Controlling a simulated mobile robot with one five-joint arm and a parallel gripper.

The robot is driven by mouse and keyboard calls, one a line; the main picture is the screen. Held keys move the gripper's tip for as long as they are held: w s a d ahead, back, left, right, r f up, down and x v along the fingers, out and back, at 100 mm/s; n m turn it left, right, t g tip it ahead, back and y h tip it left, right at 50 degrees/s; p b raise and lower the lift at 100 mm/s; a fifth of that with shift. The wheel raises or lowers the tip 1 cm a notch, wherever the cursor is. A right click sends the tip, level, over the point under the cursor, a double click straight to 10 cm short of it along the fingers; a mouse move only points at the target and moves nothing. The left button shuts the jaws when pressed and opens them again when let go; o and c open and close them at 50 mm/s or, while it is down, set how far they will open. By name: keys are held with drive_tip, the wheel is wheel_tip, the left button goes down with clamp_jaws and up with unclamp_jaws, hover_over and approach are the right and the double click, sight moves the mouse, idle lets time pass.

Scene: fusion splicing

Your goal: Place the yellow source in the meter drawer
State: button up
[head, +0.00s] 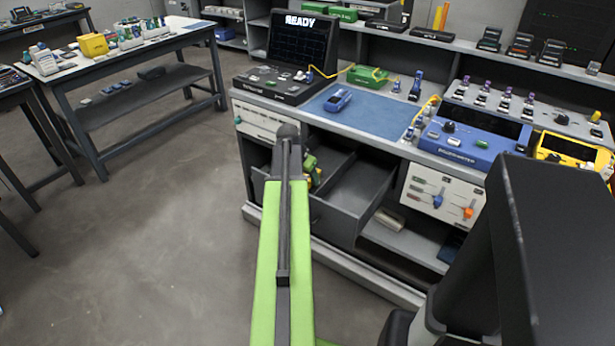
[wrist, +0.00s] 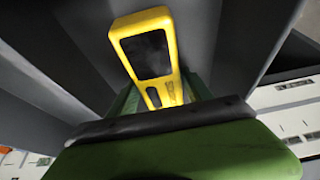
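The yellow source (wrist: 147,45) is a small yellow handheld unit with a dark screen, seen close up in the wrist view. Its lower end is hidden behind the dark edge of my near jaw, and green of my gripper shows on both sides behind it. My gripper (wrist: 160,112) appears shut on it. In the head view my gripper (head: 310,163) is down in the open grey drawer (head: 340,220) under the bench, partly hidden by my arm. Only a little yellow shows there. The drawer has a divider, and its right compartment looks empty.
A blue mat (head: 370,115) with a blue device (head: 338,100) lies on the bench above the drawer. A READY monitor (head: 300,45) stands at the left, a blue power meter (head: 465,143) at the right. A white panel with knobs (head: 440,195) borders the drawer.

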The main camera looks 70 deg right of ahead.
drive_tip(key=shift+o, duration=0.8)
drive_tip(key=shift+s, duration=0.1)
drive_tip(key=shift+r+p, duration=0.5)
drive_tip(key=p+v, duration=1)
drive_tip(key=v, duration=0.1)
drive_tip(key=shift+a, duration=0.25)
drive_tip(key=shift+r, duration=0.1)
